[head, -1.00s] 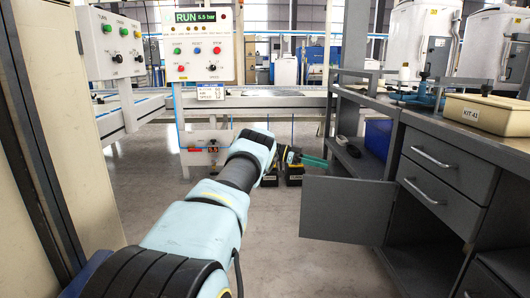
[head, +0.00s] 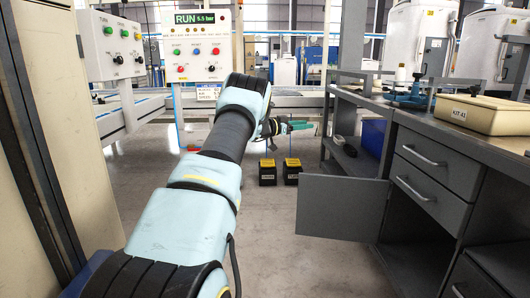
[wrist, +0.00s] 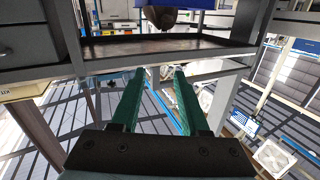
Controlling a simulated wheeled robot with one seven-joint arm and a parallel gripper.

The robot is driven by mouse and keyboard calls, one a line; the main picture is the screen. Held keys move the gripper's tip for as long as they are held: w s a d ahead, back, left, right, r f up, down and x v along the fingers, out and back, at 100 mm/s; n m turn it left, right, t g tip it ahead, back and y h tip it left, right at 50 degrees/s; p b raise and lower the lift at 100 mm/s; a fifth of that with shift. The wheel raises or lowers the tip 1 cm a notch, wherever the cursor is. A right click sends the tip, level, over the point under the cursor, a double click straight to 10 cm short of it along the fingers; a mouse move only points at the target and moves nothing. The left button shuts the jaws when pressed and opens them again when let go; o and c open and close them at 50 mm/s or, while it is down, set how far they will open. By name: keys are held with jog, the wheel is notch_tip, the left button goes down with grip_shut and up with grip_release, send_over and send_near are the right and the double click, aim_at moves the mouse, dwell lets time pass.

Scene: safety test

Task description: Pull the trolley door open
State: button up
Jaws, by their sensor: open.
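The trolley is the grey workbench at the right in the head view. Its grey door (head: 341,207) stands swung out to the left, and the dark compartment (head: 416,235) behind it shows open. My gripper (head: 303,126) has green fingers and is above the door, apart from it. In the wrist view my gripper (wrist: 157,72) is open, with nothing between the fingers. That view appears upside down and shows a grey shelf (wrist: 150,48) beyond the fingertips, but I cannot make out the door there.
A beige kit box (head: 485,115) and a blue tool (head: 410,99) lie on the bench top. Two black and yellow boxes (head: 279,172) stand on the floor. A control panel (head: 198,45) is behind.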

jog(key=w+a+r+n+t+y, duration=0.2)
jog(key=a+r+n+t+y, duration=0.25)
jog(key=a, duration=0.25)
jog(key=s+a+f+n+y, duration=0.1)
jog(key=s+a+n+y, duration=0.5)
jog(key=s+a+y, duration=0.3)
jog(key=s+a+f+n+g+y+p, duration=0.1)
jog(key=s+a+f+g, duration=0.15)
jog(key=s, duration=1.15)
jog(key=s+a+f+g+y, duration=0.15)
jog(key=s+f+g, duration=0.25)
jog(key=s, duration=1)
jog(key=s+a+f+n+g+p, duration=0.15)
jog(key=s+f+g, duration=0.25)
jog(key=s, duration=1)
notch_tip(320, 180, up, 38)
jog(key=p, duration=3.7)
jog(key=shift+s+a+r+m, duration=0.15)
jog(key=shift+s+a+m, duration=0.05)
jog(key=shift+a+m, duration=0.1)
